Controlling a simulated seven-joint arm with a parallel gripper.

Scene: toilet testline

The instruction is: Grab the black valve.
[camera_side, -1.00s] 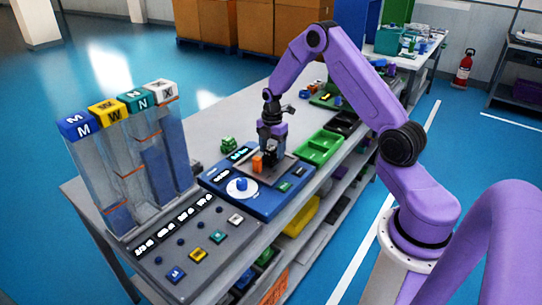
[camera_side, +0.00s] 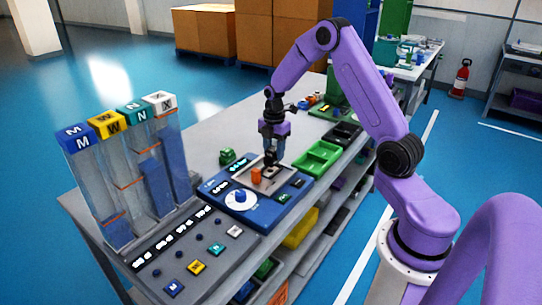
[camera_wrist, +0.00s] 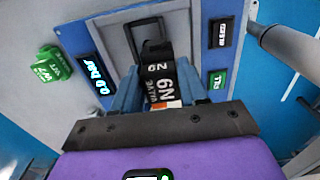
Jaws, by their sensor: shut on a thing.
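The black valve (camera_wrist: 162,82), with white lettering, sits between the blue fingertips of my gripper (camera_wrist: 158,92) in the wrist view. My gripper is shut on it. Just past the valve is a dark-outlined square slot (camera_wrist: 147,36) in a grey plate. In the side view my gripper (camera_side: 272,156) points down over the grey plate of the blue panel (camera_side: 222,208). The valve is small and dark there, and its gap from the plate is hard to judge.
An orange block (camera_side: 256,175) stands on the plate, left of my gripper. A green block (camera_side: 227,156) lies behind the panel. A green tray (camera_side: 318,158) is to the right. Tall clear columns (camera_side: 135,185) stand at the left.

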